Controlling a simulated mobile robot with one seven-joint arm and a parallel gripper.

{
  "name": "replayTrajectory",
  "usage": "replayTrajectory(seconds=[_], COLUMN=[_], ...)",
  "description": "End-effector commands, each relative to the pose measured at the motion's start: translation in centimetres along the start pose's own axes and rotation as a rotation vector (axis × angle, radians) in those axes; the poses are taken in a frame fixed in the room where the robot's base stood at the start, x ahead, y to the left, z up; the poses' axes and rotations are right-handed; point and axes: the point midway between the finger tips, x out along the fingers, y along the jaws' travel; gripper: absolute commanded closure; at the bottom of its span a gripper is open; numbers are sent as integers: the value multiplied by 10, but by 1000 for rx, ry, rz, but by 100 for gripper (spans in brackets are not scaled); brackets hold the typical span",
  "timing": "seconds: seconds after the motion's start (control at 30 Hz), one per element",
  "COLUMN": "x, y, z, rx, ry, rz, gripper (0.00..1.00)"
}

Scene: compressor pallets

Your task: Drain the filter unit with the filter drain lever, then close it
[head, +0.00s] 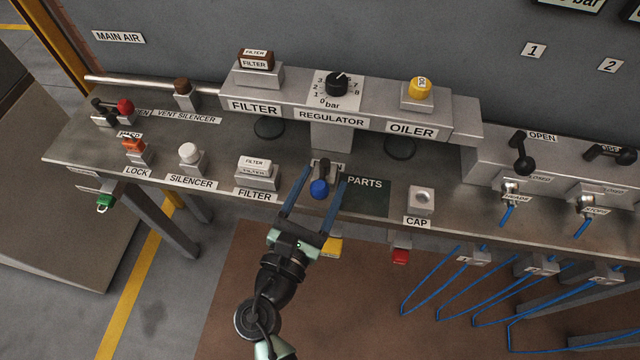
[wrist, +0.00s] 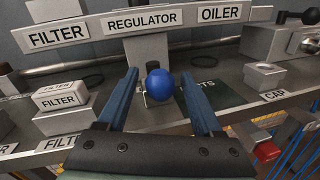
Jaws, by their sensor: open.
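A lever with a blue ball knob (head: 319,188) stands at the bench's front edge, below the regulator and left of the parts mat. The blue knob also shows in the wrist view (wrist: 160,84). A label behind it is mostly covered; I cannot read the lever's name or be sure of its position. My gripper (head: 326,176) is open, with one blue finger on each side of the knob and gaps visible between them in the wrist view (wrist: 160,75). The filter unit (head: 254,106) is on the raised rail, with a brown-topped filter block (head: 256,64) above it.
A white filter block (head: 255,168) and a silencer (head: 190,155) stand to the left on the bench. The dark parts mat (head: 366,198) and a cap holder (head: 421,200) are to the right. The regulator dial (head: 337,84) and yellow-topped oiler (head: 420,90) are behind.

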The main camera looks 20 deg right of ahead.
Motion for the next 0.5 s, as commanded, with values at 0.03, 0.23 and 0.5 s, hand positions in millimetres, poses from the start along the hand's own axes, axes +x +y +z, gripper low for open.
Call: replayTrajectory(seconds=[0.03, 0.23, 0.5], x=[0, 0, 0], y=[0, 0, 0], z=[0, 0, 0], rx=[0, 0, 1], ry=[0, 0, 0], rz=[0, 0, 0], gripper=[33, 49, 97])
